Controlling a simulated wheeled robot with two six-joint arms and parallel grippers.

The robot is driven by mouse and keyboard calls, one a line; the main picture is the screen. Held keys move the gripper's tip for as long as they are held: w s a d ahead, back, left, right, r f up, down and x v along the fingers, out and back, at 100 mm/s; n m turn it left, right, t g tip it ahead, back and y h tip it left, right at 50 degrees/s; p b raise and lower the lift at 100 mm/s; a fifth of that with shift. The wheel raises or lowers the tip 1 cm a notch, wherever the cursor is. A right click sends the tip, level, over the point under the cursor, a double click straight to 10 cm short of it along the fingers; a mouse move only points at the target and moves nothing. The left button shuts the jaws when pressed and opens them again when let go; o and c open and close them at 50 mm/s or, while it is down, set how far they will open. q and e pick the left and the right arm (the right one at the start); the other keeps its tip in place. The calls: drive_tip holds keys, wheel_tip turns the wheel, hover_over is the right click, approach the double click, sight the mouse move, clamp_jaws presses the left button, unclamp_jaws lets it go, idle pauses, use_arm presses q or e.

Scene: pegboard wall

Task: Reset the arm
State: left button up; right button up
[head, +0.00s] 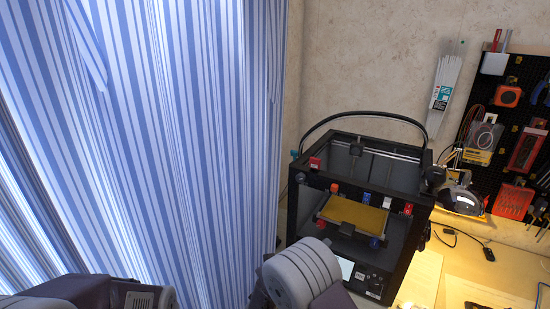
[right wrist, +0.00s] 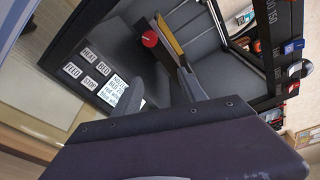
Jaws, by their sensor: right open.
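In the head view my arm links show along the bottom edge, low in front of the curtain and the printer, and neither gripper's fingers show there. In the right wrist view my right gripper (right wrist: 160,92) shows grey fingertips past its dark body, spread apart with nothing held between them. It is close to the front of the black 3D printer (head: 300,212). The printer's panel (right wrist: 75,52), with HEAT, BED, FEED and STOP labels, lies just beyond the fingers. My left gripper is out of view.
The printer holds a yellow plate (head: 352,214) inside its frame. A blue striped curtain (head: 190,130) fills the left. A black pegboard (head: 508,118) with tools hangs at the right. The wooden bench (head: 420,275) is partly clear right of the printer.

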drive_tip(key=s+d+f+m+g+y+p, duration=0.1)
drive_tip(key=s+d+f+m+g, duration=0.1)
drive_tip(key=s+d+m+g, duration=0.55)
drive_tip(key=s+d+f+m+g+y+p, duration=0.1)
drive_tip(key=s+d+f+m+g, duration=0.3)
drive_tip(key=s+m, duration=0.75)
drive_tip(key=s+a+r+m+y, duration=0.1)
drive_tip(key=a+m+y, duration=0.3)
drive_tip(key=m, duration=0.7)
drive_tip(key=s+a+r+m+y+p, duration=0.1)
drive_tip(key=a+m+y, duration=0.4)
drive_tip(key=m, duration=0.6)
drive_tip(key=shift+s+a+r+m, duration=0.3)
drive_tip(key=shift+s+r, duration=0.35)
drive_tip(key=shift+s, duration=0.5)
